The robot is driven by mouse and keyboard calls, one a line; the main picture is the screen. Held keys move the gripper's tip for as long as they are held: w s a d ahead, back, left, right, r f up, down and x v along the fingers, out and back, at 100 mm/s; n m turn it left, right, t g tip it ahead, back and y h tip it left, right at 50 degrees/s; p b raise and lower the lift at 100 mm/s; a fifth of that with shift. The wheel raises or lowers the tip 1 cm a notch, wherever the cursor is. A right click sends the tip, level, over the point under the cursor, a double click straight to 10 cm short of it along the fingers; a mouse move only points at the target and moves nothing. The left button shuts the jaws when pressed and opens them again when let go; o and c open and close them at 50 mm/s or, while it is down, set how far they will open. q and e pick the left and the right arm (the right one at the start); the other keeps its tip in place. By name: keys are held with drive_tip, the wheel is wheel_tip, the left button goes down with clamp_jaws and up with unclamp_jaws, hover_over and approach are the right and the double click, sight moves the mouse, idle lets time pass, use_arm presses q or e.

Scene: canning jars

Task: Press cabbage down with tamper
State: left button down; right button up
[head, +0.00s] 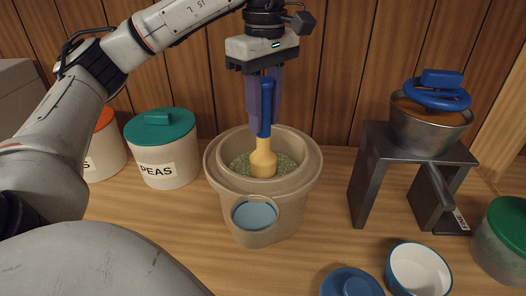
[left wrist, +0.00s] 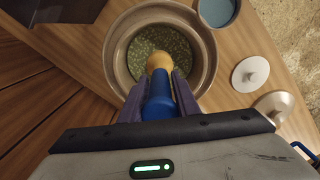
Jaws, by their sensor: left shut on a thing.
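The tamper (head: 263,158) has a blue handle and a yellow wooden foot, and it stands upright in the head view. My left gripper (head: 264,128) is shut on its blue handle, fingers pointing down. The tamper also shows in the left wrist view (left wrist: 159,92), between the fingers (left wrist: 158,80). The beige crock (head: 307,181) stands below the gripper. Shredded green cabbage (head: 240,166) lies inside it. The yellow foot is inside the crock at the cabbage; whether its underside touches is hidden. My right gripper is not seen.
A PEAS canister (head: 160,172) with a green lid and an orange-lidded canister (head: 106,158) stand left. A metal stand (head: 405,150) with a pot (head: 428,132) is right. A blue-white bowl (head: 418,271), a blue lid (head: 350,284) and a green-lidded jar (head: 502,245) are in front right.

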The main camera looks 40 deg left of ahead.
sight(265, 80)
use_arm(q)
drive_tip(key=shift+f+b, duration=0.85)
drive_tip(key=shift+f, duration=0.55)
drive_tip(key=shift+r+p, duration=1.9)
drive_tip(key=shift+p, duration=0.1)
drive_tip(key=shift+r, duration=0.1)
wheel_tip(265, 80, up, 3)
drive_tip(key=p, duration=0.3)
drive_tip(key=shift+r, duration=0.1)
drive_tip(key=shift+r+p, duration=0.85)
drive_tip(key=shift+r, duration=3)
